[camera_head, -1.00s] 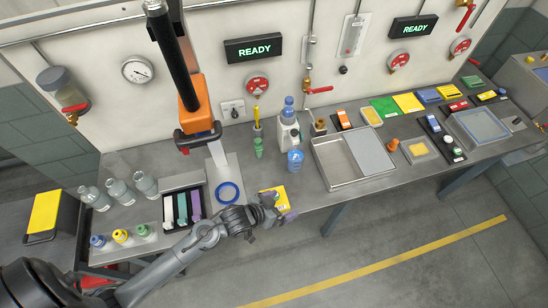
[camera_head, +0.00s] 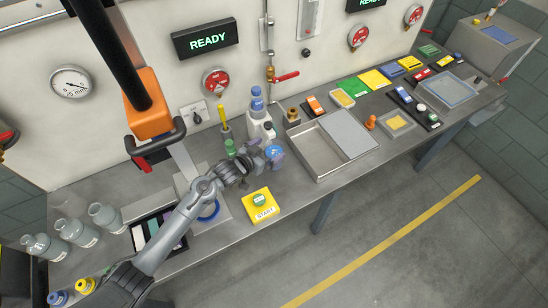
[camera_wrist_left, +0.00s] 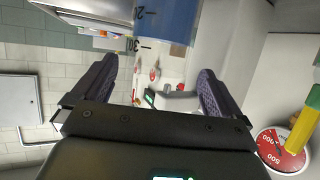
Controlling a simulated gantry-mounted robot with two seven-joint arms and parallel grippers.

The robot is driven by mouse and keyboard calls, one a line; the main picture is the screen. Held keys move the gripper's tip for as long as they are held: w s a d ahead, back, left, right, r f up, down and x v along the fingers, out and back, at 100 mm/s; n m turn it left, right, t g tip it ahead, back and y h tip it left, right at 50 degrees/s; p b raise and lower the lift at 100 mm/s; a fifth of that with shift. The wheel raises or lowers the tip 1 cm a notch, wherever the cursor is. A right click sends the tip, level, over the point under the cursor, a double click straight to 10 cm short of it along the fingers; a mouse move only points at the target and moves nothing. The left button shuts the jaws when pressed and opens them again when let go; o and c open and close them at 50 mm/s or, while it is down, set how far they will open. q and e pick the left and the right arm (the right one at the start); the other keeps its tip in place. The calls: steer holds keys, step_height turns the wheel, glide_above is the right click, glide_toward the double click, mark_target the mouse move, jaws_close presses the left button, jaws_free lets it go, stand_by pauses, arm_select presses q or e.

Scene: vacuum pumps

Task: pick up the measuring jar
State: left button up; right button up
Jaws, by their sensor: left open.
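The measuring jar (camera_head: 275,155) is a small blue-tinted cylinder standing on the grey bench, in front of a white bottle with a blue cap. In the left wrist view the jar (camera_wrist_left: 165,20) shows at the top with dark scale marks, cut off by the frame. My left gripper (camera_head: 262,158) is just to the left of the jar in the head view. In the wrist view its two purple fingers (camera_wrist_left: 157,88) are wide apart with nothing gripped between them. The jar lies toward the gap between the fingertips. Whether a finger touches it cannot be told. My right gripper is not in view.
The white bottle (camera_head: 258,118) and a green item (camera_head: 230,146) stand close behind my gripper. A yellow block with a green button (camera_head: 261,204) sits in front. A metal tray (camera_head: 318,152) is at the right. Glass bottles (camera_head: 105,216) stand at the left.

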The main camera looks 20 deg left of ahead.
mark_target(279, 144)
arm_select(q)
steer(key=shift+x, duration=2.65)
steer(key=shift+s+d+f, duration=0.1)
steer(key=shift+s+d, duration=0.05)
steer(key=shift+c, duration=0.3)
steer(key=c, duration=1.7)
